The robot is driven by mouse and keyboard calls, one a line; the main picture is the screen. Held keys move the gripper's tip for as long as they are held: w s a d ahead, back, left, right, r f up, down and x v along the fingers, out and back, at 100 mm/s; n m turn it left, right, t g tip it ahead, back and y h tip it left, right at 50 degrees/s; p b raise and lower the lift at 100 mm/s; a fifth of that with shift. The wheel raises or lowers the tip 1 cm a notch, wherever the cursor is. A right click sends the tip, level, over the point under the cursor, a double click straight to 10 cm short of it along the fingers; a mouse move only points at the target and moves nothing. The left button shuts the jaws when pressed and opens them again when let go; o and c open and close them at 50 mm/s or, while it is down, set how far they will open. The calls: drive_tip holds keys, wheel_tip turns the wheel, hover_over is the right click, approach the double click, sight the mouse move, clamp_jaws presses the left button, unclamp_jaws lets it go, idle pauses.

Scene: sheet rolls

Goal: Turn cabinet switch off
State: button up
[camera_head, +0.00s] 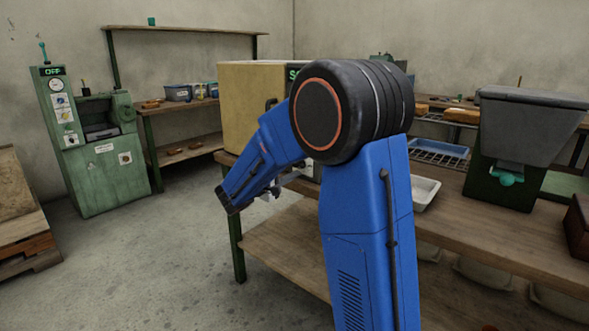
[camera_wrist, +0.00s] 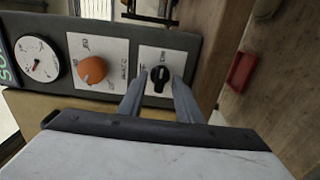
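The cabinet (camera_head: 245,105) is a yellowish box on the workbench, partly hidden behind my arm in the head view. Its dark control panel (camera_wrist: 190,50) fills the upper wrist view, turned sideways. The cabinet switch (camera_wrist: 159,76) is a small black knob on a white plate with small lettering; I cannot read its setting. My gripper (camera_wrist: 159,80) is open, its two grey fingers spread on either side of the switch. I cannot tell whether they touch it. In the head view my gripper (camera_head: 268,193) shows only in part below the arm.
Beside the switch are an orange dial (camera_wrist: 92,70) and a round gauge (camera_wrist: 38,60). A green machine (camera_head: 95,155) with an OFF display stands at the far left. A white tray (camera_head: 424,192) sits on the bench.

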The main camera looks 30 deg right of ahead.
drive_tip(key=shift+w+d, duration=0.1)
drive_tip(key=shift+d, duration=0.25)
drive_tip(key=shift+c, duration=0.3)
clamp_jaws()
